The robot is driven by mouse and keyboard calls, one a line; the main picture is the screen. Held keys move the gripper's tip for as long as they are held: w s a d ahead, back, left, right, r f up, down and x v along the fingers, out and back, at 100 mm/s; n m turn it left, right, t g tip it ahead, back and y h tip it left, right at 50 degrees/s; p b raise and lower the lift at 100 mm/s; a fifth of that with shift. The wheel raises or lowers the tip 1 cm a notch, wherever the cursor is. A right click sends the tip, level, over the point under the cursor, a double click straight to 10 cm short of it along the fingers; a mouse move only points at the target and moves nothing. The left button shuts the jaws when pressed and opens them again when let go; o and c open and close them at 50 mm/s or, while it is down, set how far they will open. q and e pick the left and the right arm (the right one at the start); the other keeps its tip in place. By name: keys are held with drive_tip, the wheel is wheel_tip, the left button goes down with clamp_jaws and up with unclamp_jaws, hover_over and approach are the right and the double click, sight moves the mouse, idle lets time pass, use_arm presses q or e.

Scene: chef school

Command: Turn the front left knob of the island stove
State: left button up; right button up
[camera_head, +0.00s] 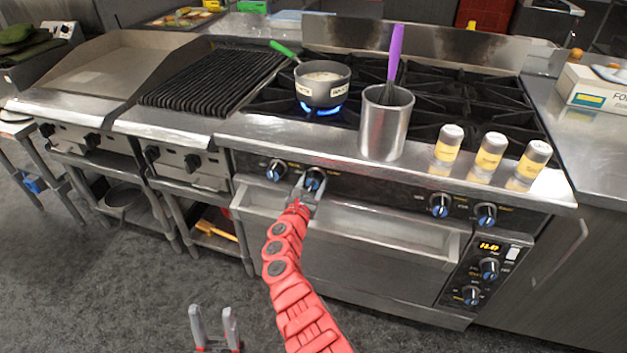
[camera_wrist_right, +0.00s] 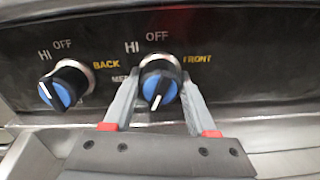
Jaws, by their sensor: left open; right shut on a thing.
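The front left knob (camera_head: 315,179) is on the stove's front panel, the right one of the left pair. In the right wrist view this black and blue knob (camera_wrist_right: 160,84) sits beside the word FRONT, its white pointer aimed down. My right gripper (camera_head: 308,187) is shut on it, with one finger (camera_wrist_right: 160,101) on each side. A blue flame (camera_head: 322,110) burns under a pot (camera_head: 323,84) on the left of the range. My left gripper (camera_head: 213,314) is open and empty, low over the floor.
The BACK knob (camera_wrist_right: 66,86) is just left of the gripped one. A steel cup (camera_head: 386,130) with a purple-handled utensil (camera_head: 395,52) and shakers (camera_head: 491,152) stand on the front ledge. An oven handle (camera_head: 350,240) runs below. The floor at left is clear.

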drive_tip(key=shift+f+n, duration=0.1)
drive_tip(key=shift+n, duration=0.3)
drive_tip(key=o, duration=1.4)
drive_tip(key=shift+c, duration=0.2)
